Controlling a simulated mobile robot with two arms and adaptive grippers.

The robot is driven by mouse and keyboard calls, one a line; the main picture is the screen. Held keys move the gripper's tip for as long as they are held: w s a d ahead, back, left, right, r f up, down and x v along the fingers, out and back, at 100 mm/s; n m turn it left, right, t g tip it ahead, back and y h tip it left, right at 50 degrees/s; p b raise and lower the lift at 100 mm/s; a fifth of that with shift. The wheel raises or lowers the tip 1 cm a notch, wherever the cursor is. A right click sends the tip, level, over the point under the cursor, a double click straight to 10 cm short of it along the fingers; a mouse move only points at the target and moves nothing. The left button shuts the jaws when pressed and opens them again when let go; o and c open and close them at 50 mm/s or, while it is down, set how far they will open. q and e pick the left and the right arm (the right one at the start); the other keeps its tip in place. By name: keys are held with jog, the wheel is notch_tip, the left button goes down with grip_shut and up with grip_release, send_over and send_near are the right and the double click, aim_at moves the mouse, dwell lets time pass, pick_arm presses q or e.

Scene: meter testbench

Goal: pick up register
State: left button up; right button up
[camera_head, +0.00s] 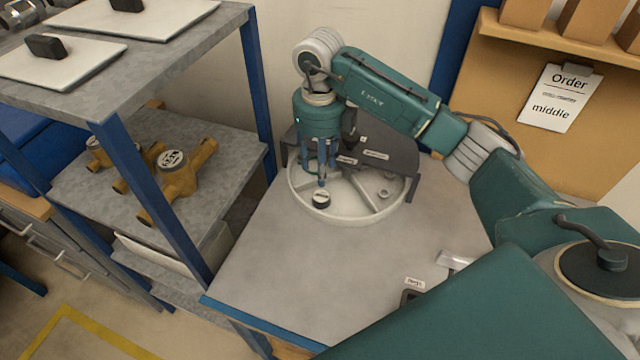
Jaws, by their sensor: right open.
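The register (321,200) looks like a small black cylinder with a pale top. It sits in the near part of a round white divided tray (349,215) on the grey worktop. My right gripper (322,184) points down just above the register, with its blue-grey fingers open and apparently empty. Its fingertips are close to the register's top; whether they touch it I cannot tell. My left gripper is not in view.
A dark curved labelled panel (385,153) stands behind the tray. The shelf rack (250,95) at left holds brass meters (180,170) and white plates (60,62) with black handles. An order note reading "middle" (556,98) hangs at right. The worktop's front left (270,265) is clear.

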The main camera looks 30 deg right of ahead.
aim_at(321, 195)
jog(key=f, duration=0.2)
jog(key=f+p, duration=0.1)
jog(key=shift+s+f, duration=0.35)
jog(key=shift+f, duration=0.3)
jog(key=shift+f+p, duration=0.3)
jog(key=shift+p, duration=0.05)
notch_tip(321, 195, down, 4)
jog(key=shift+d+f+p, duration=0.1)
jog(key=shift+f+p, duration=0.1)
jog(key=shift+p, duration=0.9)
jog(key=shift+f, duration=0.15)
jog(key=shift+w, duration=0.1)
jog(key=c, duration=0.8)
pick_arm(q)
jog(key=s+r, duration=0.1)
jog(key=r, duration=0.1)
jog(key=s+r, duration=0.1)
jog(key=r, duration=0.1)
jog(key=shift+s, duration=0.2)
pick_arm(e)
jog(key=shift+c, duration=0.6)
